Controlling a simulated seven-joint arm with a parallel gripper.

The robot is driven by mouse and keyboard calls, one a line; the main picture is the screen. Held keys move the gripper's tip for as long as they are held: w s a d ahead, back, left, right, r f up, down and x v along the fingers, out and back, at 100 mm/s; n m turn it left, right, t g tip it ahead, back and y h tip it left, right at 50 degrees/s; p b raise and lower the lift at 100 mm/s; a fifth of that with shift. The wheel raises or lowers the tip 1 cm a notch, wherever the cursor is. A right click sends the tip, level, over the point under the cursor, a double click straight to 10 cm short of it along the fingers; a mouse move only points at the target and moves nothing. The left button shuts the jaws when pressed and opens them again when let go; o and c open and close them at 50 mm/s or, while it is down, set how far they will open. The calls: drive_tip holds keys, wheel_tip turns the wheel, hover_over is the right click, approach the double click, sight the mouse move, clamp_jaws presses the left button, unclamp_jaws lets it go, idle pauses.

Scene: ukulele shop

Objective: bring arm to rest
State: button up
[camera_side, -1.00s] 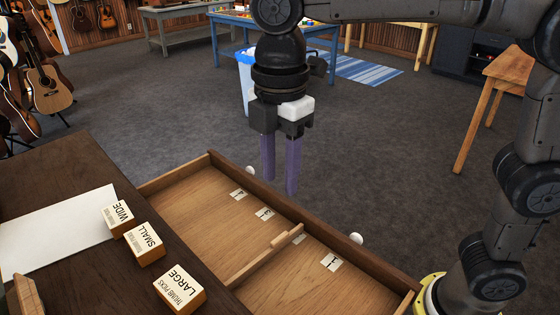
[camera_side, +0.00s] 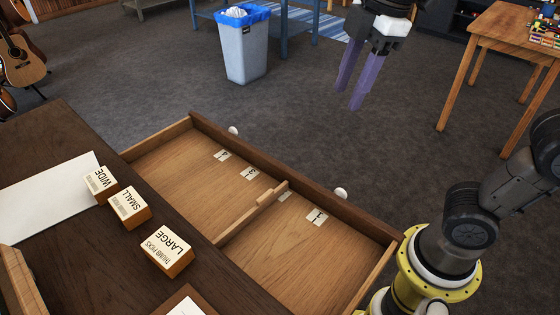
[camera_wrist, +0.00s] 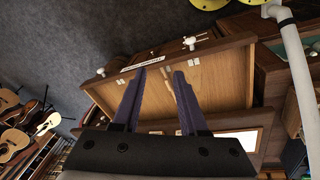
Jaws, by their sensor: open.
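My gripper (camera_side: 360,82) is open and empty, with two purple fingers, in the upper right of the side view. It is up in the air beyond the open drawer, apart from everything. In the wrist view its fingers (camera_wrist: 158,80) point toward the drawer. The open wooden drawer (camera_side: 160,133) has a divider (camera_side: 250,213) and numbered labels on its floor, and no boxes in it. Three boxes marked WIDE (camera_side: 100,185), SMALL (camera_side: 129,207) and LARGE (camera_side: 167,250) stand in a row on the dark desk top (camera_side: 62,140).
A white sheet (camera_side: 45,198) lies on the desk beside the boxes. A grey bin with a blue liner (camera_side: 244,50) stands on the floor at the back. A wooden table (camera_side: 500,30) is at the right. Guitars (camera_side: 18,60) stand at the left. The floor between is clear.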

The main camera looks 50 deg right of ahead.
drive_tip(key=s+d+f+m+t, duration=0.1)
drive_tip(key=s+d+f+m, duration=0.2)
drive_tip(key=f+m, duration=0.2)
drive_tip(key=s+d+f+m+t, duration=0.2)
drive_tip(key=s+d+f+m, duration=0.1)
drive_tip(key=f+m, duration=0.3)
drive_tip(key=shift+s+m+h, duration=0.3)
drive_tip(key=shift+s+m, duration=0.5)
